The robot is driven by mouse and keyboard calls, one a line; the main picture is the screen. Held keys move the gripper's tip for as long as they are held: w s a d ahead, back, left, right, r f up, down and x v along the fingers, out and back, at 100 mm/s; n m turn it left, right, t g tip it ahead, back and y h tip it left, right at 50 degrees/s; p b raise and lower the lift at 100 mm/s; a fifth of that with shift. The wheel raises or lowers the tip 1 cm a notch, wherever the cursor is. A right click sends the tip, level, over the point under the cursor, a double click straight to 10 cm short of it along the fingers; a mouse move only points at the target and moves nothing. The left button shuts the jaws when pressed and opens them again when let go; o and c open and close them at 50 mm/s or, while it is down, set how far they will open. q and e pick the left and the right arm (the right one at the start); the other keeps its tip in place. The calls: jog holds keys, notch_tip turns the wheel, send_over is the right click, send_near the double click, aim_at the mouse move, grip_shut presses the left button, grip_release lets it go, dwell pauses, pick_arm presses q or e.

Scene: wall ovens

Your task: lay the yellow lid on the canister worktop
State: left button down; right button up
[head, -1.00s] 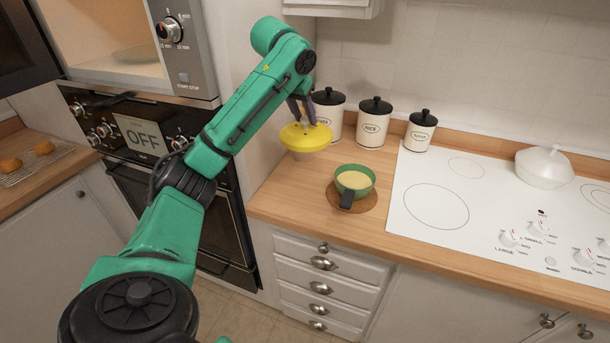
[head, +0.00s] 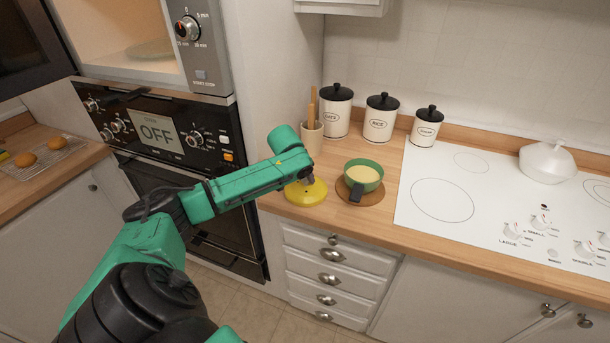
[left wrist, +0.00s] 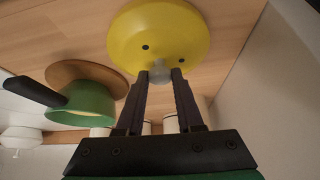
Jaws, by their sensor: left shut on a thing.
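The yellow lid (head: 306,193) is at the wooden canister worktop (head: 330,215), left of the green pot; it looks level and at or very near the surface. In the left wrist view the lid (left wrist: 158,35) shows its yellow top and a grey knob (left wrist: 160,72). My left gripper (head: 307,179) is shut on the lid's knob; its two dark fingers (left wrist: 160,80) stand on either side of it. Whether the lid's rim touches the wood cannot be told. My right gripper is in neither view.
A green pot (head: 364,174) with a dark handle stands on a round brown mat (head: 374,196) just right of the lid. A utensil holder (head: 312,136) and three white canisters (head: 380,122) stand behind. A white cooktop (head: 440,200) lies to the right.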

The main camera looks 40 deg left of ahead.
pick_arm(q)
jog(key=shift+w, duration=0.1)
jog(key=shift+a+f, duration=0.1)
jog(key=shift+a, duration=0.05)
jog(key=c, duration=0.8)
grip_release()
jog(key=shift+s, duration=0.2)
jog(key=shift+o, duration=1.3)
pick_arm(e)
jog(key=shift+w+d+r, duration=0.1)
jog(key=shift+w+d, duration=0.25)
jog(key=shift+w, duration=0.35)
pick_arm(q)
jog(key=b+v, duration=0.2)
jog(key=v, duration=1)
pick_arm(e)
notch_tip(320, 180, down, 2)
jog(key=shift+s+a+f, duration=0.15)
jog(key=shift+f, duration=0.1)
pick_arm(q)
jog(key=shift+w, duration=0.1)
